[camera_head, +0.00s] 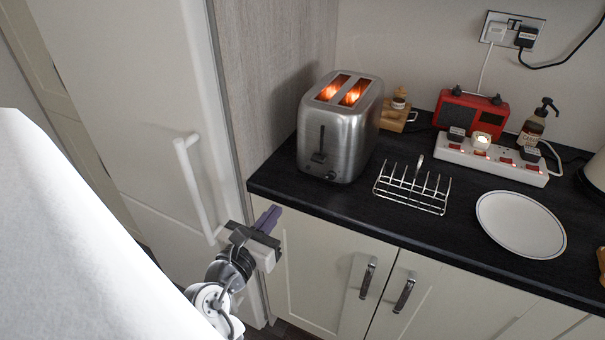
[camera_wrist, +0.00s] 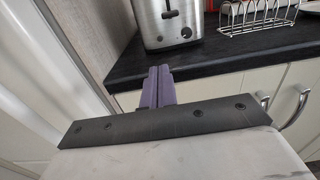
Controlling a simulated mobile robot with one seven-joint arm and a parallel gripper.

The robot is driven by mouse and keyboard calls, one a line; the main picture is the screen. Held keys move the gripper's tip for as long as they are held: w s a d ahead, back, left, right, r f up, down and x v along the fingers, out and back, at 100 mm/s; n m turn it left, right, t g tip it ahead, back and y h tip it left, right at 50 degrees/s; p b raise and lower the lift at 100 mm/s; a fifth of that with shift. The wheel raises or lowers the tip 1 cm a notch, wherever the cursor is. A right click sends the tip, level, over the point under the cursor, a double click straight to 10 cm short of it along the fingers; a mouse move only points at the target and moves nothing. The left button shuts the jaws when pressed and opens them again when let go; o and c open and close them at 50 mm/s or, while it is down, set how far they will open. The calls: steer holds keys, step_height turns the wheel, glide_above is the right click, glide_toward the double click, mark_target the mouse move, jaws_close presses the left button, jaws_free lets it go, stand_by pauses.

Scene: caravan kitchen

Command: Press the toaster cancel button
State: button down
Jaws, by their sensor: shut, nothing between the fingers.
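The silver toaster (camera_head: 338,130) stands on the dark worktop, with orange glow in both slots. Its dark lever (camera_head: 319,156) sits low on the front face. A small dark round control (camera_head: 331,175) is low on the front, right of the lever; I cannot tell whether it is the cancel button or a knob. In the wrist view the toaster (camera_wrist: 160,28) is at the top, and the round control (camera_wrist: 186,32) shows on its front. My gripper (camera_head: 268,217) is shut and empty, in front of the worktop edge and apart from the toaster. Its purple fingers (camera_wrist: 158,82) are together in the wrist view.
A wire toast rack (camera_head: 412,188) stands right of the toaster, then a white plate (camera_head: 521,225). Behind are a red radio (camera_head: 470,112) and a white socket strip (camera_head: 491,158). A tall white door with a handle (camera_head: 194,187) stands left of my gripper. The worktop edge (camera_wrist: 180,75) is close.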

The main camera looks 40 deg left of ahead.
mark_target(308, 168)
steer(key=p+x, duration=0.3)
steer(key=x, duration=1)
steer(key=shift+w+a, duration=0.1)
steer(key=shift+w+a+f, duration=0.1)
steer(key=shift+w, duration=0.3)
